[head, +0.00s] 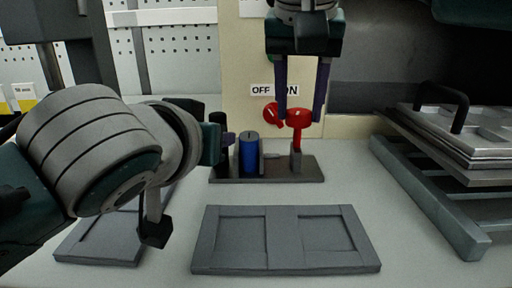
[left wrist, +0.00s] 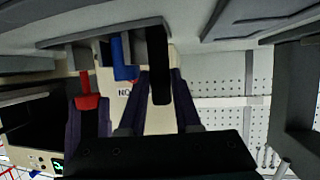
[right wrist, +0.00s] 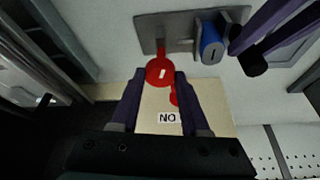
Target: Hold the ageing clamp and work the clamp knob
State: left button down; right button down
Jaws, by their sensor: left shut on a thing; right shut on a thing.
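The ageing clamp has a dark base plate (head: 312,170) at the back of the worktop, carrying a blue cylinder (head: 249,155), a red knob (head: 297,120) at its right end and a black upright handle (head: 217,122) at its left. My right gripper (head: 300,113) comes down from above and is shut on the red knob; the right wrist view shows the knob (right wrist: 160,72) between its fingertips. My left gripper (head: 228,139) comes in from the left. In the left wrist view its fingers close on the black handle (left wrist: 160,75), beside the blue cylinder (left wrist: 122,62).
A red dial (head: 271,113) with an OFF/ON label is on the panel just behind the clamp. A grey two-compartment tray (head: 285,266) lies in front, and another (head: 98,250) lies at left under my arm. A rack (head: 430,205) bearing metal plates stands right.

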jog(key=shift+c, duration=1.9)
grip_release()
jog(key=shift+d, duration=0.25)
jog(key=shift+a+r, duration=0.1)
jog(key=shift+r, duration=3.9)
